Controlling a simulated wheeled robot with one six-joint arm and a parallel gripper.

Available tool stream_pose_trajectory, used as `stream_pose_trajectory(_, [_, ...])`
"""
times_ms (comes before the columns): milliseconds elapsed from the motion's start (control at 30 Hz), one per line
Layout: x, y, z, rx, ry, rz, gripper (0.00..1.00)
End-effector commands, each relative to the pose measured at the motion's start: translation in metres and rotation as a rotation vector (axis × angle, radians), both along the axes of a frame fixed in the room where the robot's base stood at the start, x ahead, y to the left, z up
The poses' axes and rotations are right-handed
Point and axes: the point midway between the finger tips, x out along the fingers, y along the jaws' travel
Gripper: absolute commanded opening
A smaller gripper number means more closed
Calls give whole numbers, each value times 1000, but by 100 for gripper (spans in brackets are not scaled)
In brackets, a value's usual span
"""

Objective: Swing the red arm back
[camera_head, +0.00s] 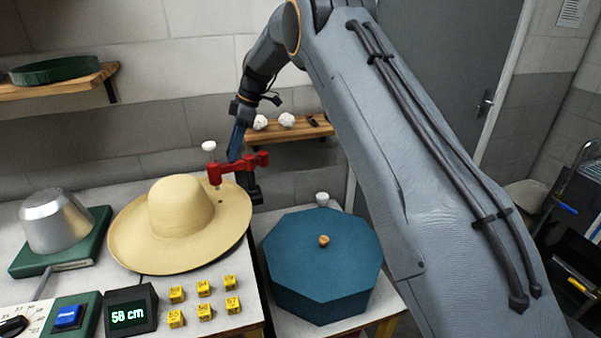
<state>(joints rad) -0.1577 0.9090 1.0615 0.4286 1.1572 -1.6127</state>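The red arm (231,168) stands over the right side of a straw hat (180,222) in the head view. It is a short jointed red bar. A white knob (209,146) tops its left end, and a thin pin there points down toward the brim. Its right part is by a dark post (253,186) at the hat's right edge. My gripper (234,158) comes down from above, with a narrow blue part reaching to the middle of the red arm. It overlaps the red arm in the picture; contact is unclear. The fingertips are too small and partly hidden to tell their opening.
A blue octagonal box (322,262) stands right of the hat. A metal block (55,220) on a green base is at left. Several yellow number cubes (203,288) and a "58 cm" display (130,311) are in front. A wooden shelf (290,133) hangs behind.

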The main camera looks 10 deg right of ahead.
Motion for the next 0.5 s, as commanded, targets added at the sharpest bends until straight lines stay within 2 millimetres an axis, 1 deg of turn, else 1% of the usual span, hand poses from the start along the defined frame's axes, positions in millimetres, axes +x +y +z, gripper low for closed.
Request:
stream_pose_trajectory(33, [3,-4,10,1,-8,-8,39])
stream_pose_trajectory(500, [3,-30,71,-1,-6,-11,39])
